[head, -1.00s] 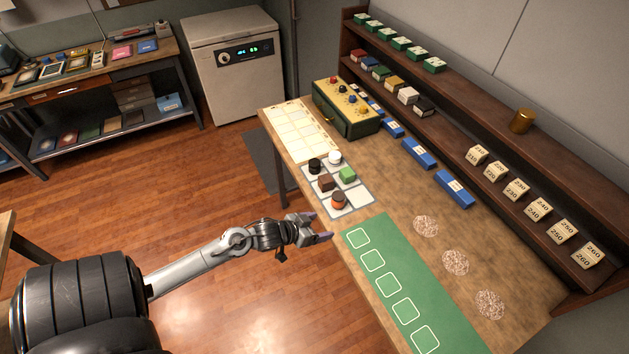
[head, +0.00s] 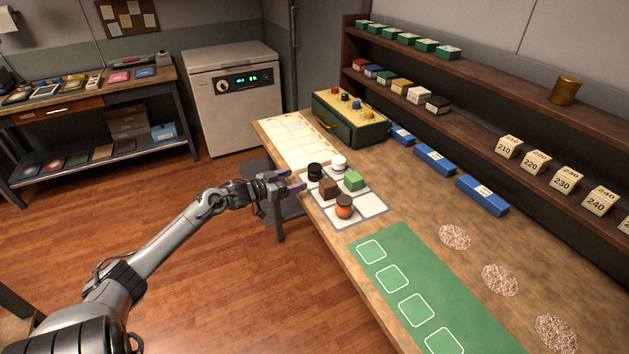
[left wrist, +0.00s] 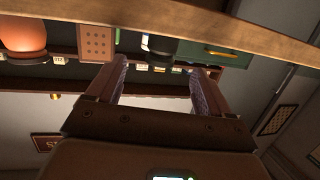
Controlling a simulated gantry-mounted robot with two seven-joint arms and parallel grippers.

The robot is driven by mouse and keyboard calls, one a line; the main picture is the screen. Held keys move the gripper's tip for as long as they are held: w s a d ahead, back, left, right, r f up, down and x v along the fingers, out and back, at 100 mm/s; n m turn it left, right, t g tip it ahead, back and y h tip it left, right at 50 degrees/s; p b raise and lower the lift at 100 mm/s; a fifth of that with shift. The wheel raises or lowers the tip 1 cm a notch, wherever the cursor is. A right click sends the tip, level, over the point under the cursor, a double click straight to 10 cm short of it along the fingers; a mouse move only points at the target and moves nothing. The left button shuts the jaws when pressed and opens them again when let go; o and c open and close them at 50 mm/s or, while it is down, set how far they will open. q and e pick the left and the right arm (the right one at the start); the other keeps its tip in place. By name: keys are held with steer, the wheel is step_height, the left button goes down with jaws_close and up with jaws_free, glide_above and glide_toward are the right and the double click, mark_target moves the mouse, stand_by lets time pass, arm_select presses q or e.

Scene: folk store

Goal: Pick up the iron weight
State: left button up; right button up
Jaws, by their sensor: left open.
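A black cylinder (head: 315,171), which looks like the iron weight, stands upright in the back left cell of a pale grid mat (head: 371,204) near the table's left edge. My left gripper (head: 291,181) is open and empty, just left of the cylinder and apart from it, by the table edge. In the left wrist view, the two fingers (left wrist: 160,75) are spread with nothing between them. A dark object (left wrist: 161,46), probably the cylinder, shows beyond the tips, partly cut by the table edge. My right gripper is not in view.
A white piece (head: 339,162), a brown cube (head: 328,187), a green cube (head: 354,180) and an orange pot (head: 344,208) share the mat close by. A green control box (head: 349,120) stands behind. The table's wooden edge (left wrist: 230,32) crosses the wrist view.

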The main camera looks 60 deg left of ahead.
mark_target(309, 175)
arm_select(q)
steer(key=b+x, duration=0.1)
steer(key=x, duration=0.4)
steer(key=shift+w+a+f+b, duration=0.15)
steer(key=shift+w+f+b, duration=0.1)
steer(key=shift+w+b, duration=0.3)
steer(key=shift+b+x, duration=0.8)
steer(key=shift+x, duration=0.4)
steer(key=shift+b+x, duration=0.3)
steer(key=shift+x, duration=0.5)
steer(key=shift+a, duration=0.1)
steer(key=shift+c, duration=0.3)
steer(key=c, duration=1.4)
steer(key=shift+r, duration=0.15)
jaws_close()
